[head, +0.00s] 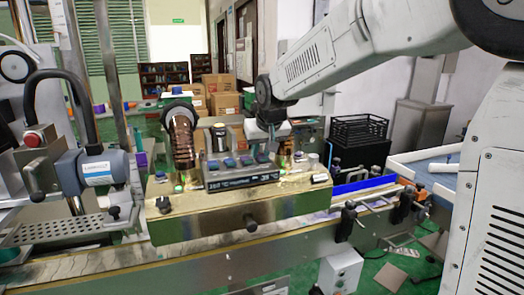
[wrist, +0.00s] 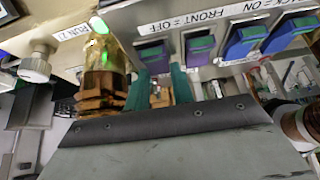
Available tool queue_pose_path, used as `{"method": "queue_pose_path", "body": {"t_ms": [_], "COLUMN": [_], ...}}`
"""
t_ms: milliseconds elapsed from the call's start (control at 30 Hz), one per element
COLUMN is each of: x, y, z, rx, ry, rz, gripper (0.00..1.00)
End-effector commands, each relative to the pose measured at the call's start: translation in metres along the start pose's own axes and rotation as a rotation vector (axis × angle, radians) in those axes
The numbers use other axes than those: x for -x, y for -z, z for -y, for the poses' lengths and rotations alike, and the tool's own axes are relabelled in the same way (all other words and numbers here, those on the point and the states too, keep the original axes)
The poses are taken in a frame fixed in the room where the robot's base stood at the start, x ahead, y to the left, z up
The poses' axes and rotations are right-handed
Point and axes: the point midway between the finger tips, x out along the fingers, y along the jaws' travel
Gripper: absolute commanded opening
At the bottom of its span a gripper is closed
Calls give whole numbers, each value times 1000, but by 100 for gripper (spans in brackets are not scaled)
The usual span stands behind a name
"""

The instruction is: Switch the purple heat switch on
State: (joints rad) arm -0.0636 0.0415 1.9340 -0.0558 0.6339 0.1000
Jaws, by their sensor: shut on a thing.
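The control box (head: 243,181) sits on the brass-coloured machine deck, with a row of blue and purple switches on it. In the wrist view two purple switches (wrist: 153,54) (wrist: 200,46) stand beside two blue ones. A label there reads FRONT = OFF, and another, partly cut off, reads ACK = ON. My gripper (head: 270,146) is down at the right end of the row in the head view. Its teal fingers (wrist: 162,88) lie at the end purple switch, shut on it. I cannot tell which way that switch is tilted; the fingers partly hide it.
A copper-coloured column (head: 181,140) stands left of the box. A labelled blue-grey unit (head: 104,170) is further left. A black crate (head: 359,130) stands behind at right.

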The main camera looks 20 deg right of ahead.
Motion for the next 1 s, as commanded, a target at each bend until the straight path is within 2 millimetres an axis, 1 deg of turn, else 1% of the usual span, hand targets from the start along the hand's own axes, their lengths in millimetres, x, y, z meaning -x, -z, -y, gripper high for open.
{"method": "queue_pose_path", "body": {"t_ms": [133, 400, 433, 467, 767, 867, 1000], "x": [-1, -1, -1, -1, 1, 11, 35], "y": [1, 1, 1, 1, 1, 2, 3], "z": [0, 0, 0, 0, 0, 0, 1], "rx": [0, 0, 0, 0, 0, 0, 0], "ry": [1, 1, 1, 1, 1, 1, 1], "rz": [41, 43, 43, 43, 41, 40, 37], "gripper": [1, 1, 29, 33, 33, 33, 33]}}
